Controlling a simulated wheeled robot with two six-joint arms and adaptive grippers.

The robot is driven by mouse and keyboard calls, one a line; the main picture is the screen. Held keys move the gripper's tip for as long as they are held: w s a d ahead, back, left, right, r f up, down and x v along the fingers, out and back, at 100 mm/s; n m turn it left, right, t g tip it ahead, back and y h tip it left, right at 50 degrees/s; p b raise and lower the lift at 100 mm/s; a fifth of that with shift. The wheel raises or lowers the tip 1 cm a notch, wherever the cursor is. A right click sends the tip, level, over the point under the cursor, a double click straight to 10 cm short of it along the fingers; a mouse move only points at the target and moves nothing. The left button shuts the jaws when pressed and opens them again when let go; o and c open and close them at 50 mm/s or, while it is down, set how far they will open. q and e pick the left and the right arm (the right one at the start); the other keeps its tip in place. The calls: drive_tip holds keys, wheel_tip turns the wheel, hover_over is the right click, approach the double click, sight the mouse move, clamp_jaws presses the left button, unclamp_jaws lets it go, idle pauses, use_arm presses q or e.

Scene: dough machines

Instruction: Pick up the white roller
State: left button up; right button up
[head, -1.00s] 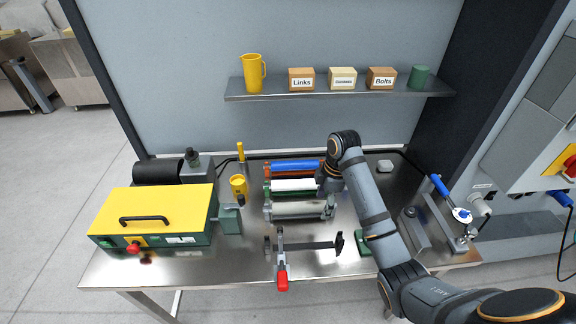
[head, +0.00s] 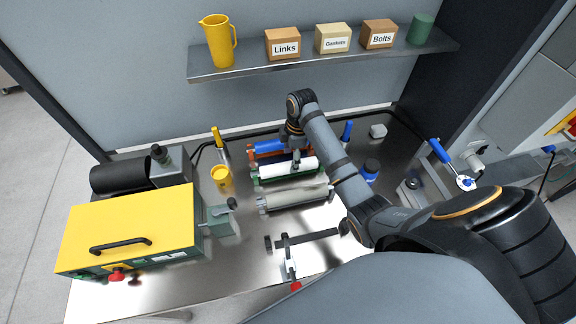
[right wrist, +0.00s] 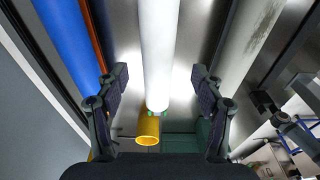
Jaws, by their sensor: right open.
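The white roller (head: 275,170) lies in a green-ended holder on the steel bench, between a blue roller (head: 268,146) and a grey roller (head: 290,199). My right gripper (head: 297,160) is above the white roller, pointing down, and hides part of it. In the right wrist view the white roller (right wrist: 159,40) runs between the two spread fingers of the right gripper (right wrist: 159,75), with clear gaps on both sides. The blue roller (right wrist: 68,40) is left of the fingers and the grey roller (right wrist: 250,35) is right. My left gripper is not in view.
A yellow-topped machine (head: 130,225) stands on the left of the bench. A yellow cup (head: 221,176) is left of the rollers. A red-handled clamp (head: 290,268) is in front, and a blue-lidded jar (head: 371,168) is to the right. A shelf (head: 330,55) with boxes is behind.

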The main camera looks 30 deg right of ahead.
sight(289, 164)
drive_tip(key=shift+f+p, duration=0.35)
drive_tip(key=shift+f, duration=0.05)
drive_tip(key=f, duration=0.1)
drive_tip(key=f+p, duration=0.1)
drive_tip(key=f, duration=0.1)
drive_tip(key=shift+w+a, duration=0.1)
drive_tip(key=shift+a, duration=0.1)
drive_tip(key=shift+w+f, duration=0.15)
drive_tip(key=shift+f, duration=0.5)
drive_tip(key=c, duration=1)
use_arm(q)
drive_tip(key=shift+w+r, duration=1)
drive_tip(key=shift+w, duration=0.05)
use_arm(e)
clamp_jaws()
